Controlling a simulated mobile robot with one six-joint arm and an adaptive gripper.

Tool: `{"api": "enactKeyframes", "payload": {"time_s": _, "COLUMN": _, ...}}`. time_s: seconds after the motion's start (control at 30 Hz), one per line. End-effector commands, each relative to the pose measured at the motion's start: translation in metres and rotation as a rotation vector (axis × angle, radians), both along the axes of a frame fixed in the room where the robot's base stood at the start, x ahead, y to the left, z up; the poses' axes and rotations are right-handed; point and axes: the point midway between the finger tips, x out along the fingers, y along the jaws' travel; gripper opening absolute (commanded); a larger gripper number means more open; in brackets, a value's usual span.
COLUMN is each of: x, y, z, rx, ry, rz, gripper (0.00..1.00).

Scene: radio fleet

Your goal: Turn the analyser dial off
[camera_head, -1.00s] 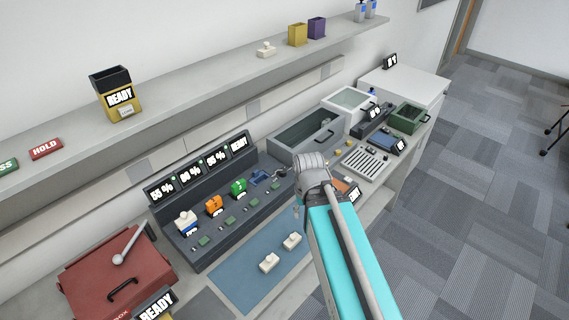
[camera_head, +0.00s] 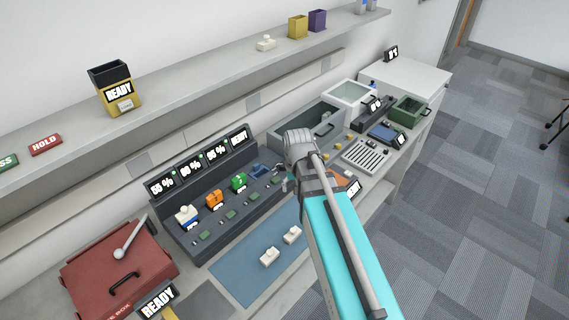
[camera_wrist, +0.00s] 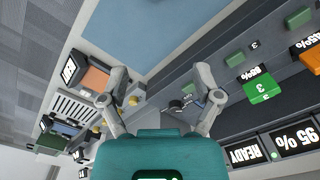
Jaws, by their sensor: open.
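I cannot tell for certain which part is the analyser dial. An orange-topped unit with a small display (camera_wrist: 95,80) is left of my gripper in the wrist view. A yellow knob (camera_wrist: 134,100) is close beside my left finger there; two yellow knobs (camera_head: 337,154) also show in the head view. My gripper (camera_wrist: 160,80) is open and empty, fingers apart, above the bench near the right end of the charger rack (camera_wrist: 250,125). In the head view my wrist and arm partly hide the orange-topped unit (camera_head: 341,177).
The charger rack (camera_head: 191,243) holds several coloured radios and lit displays. A blue mat (camera_head: 240,262) bears two white pieces. A grey bin (camera_head: 290,130), slotted panel (camera_head: 366,157) and green box (camera_head: 408,110) stand farther back. A red box (camera_head: 115,270) is front left. A shelf runs above.

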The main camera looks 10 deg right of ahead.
Motion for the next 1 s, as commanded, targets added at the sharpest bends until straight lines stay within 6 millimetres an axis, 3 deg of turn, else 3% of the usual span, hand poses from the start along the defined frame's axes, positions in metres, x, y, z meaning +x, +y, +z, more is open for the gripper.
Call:
{"api": "enactKeyframes", "payload": {"time_s": 0.03, "x": 0.028, "y": 0.000, "z": 0.004, "rx": 0.001, "ry": 0.000, "rz": -0.034, "gripper": 0.82}}
{"api": "enactKeyframes", "payload": {"time_s": 0.3, "x": 0.137, "y": -0.001, "z": 0.015, "rx": 0.004, "ry": -0.002, "rz": -0.269, "gripper": 0.82}}
{"api": "enactKeyframes", "payload": {"time_s": 0.5, "x": 0.199, "y": -0.002, "z": 0.021, "rx": 0.007, "ry": -0.003, "rz": -0.415, "gripper": 0.82}}
{"api": "enactKeyframes", "payload": {"time_s": 0.7, "x": 0.225, "y": -0.003, "z": 0.023, "rx": 0.008, "ry": -0.002, "rz": -0.487, "gripper": 0.82}}
{"api": "enactKeyframes", "payload": {"time_s": 1.0, "x": 0.227, "y": -0.003, "z": 0.023, "rx": 0.008, "ry": -0.003, "rz": -0.499, "gripper": 0.82}}
